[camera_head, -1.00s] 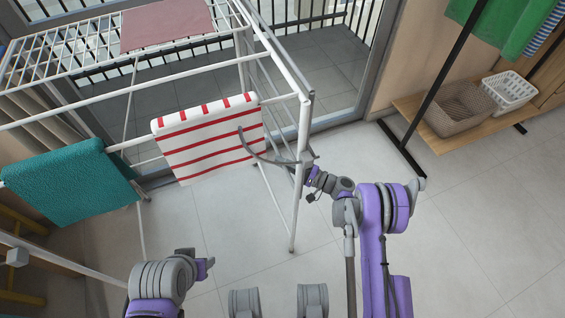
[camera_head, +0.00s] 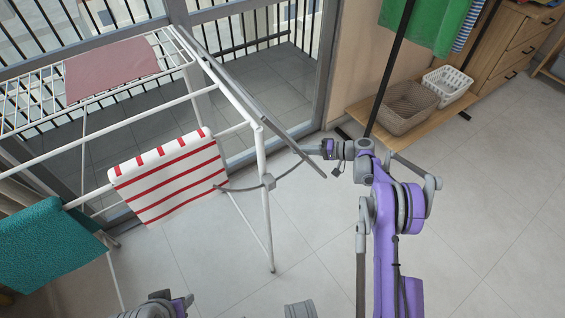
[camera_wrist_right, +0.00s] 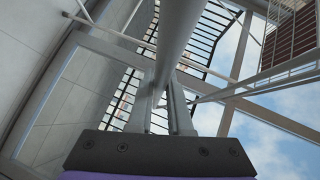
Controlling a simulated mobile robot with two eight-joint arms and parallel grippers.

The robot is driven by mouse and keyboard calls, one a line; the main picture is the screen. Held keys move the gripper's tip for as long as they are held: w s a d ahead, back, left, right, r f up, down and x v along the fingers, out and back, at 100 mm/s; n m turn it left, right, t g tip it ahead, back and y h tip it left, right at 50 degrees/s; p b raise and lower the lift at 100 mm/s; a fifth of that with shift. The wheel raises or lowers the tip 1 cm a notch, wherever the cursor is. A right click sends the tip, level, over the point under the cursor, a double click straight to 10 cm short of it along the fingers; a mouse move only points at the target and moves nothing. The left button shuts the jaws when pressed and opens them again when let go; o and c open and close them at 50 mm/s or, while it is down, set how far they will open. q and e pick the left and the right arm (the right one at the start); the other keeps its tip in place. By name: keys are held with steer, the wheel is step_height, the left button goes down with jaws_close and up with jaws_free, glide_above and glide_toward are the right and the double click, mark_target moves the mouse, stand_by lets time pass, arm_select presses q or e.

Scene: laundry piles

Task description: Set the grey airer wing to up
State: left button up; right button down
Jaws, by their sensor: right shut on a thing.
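The white airer (camera_head: 262,165) stands at the left of the head view. Its grey wing (camera_head: 255,105) is a frame hinged at the airer's right end, seen nearly edge-on and slanting outward, down to the right. A curved grey brace (camera_head: 240,188) runs beside it from a clamp on the airer's leg. My right gripper (camera_head: 312,152) is at the wing's outer side, shut on its bar. In the right wrist view, the thick grey bar passes between the fingers (camera_wrist_right: 163,108). My left gripper (camera_head: 187,302) is at the bottom edge, partly cut off; its jaws are unclear.
A red-striped white towel (camera_head: 170,178), a teal towel (camera_head: 45,245) and a pink cloth (camera_head: 110,72) hang on the airer. A clothes rack with a wooden shelf (camera_head: 365,112) and baskets stands at the right. The floor beside the airer is clear.

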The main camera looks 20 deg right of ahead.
steer(key=shift+n+h, duration=0.3)
steer(key=shift+h, duration=0.2)
steer(key=shift+w+d+r+p, duration=0.1)
steer(key=shift+w+d+r, duration=0.1)
steer(key=shift+d+r, duration=0.3)
steer(key=shift+w+d+r+p, duration=0.15)
steer(key=shift+d+r, duration=0.1)
steer(key=shift+d, duration=0.45)
steer(key=shift+w+d+r+p, duration=0.1)
steer(key=shift+w+d+r, duration=0.1)
steer(key=shift+d+r, duration=0.3)
steer(key=shift+f, duration=0.1)
steer(key=c, duration=0.8)
jaws_free()
steer(key=shift+c, duration=0.2)
steer(key=p+v, duration=0.1)
steer(key=v, duration=1)
steer(key=shift+p, duration=0.4)
steer(key=shift+f, duration=0.1)
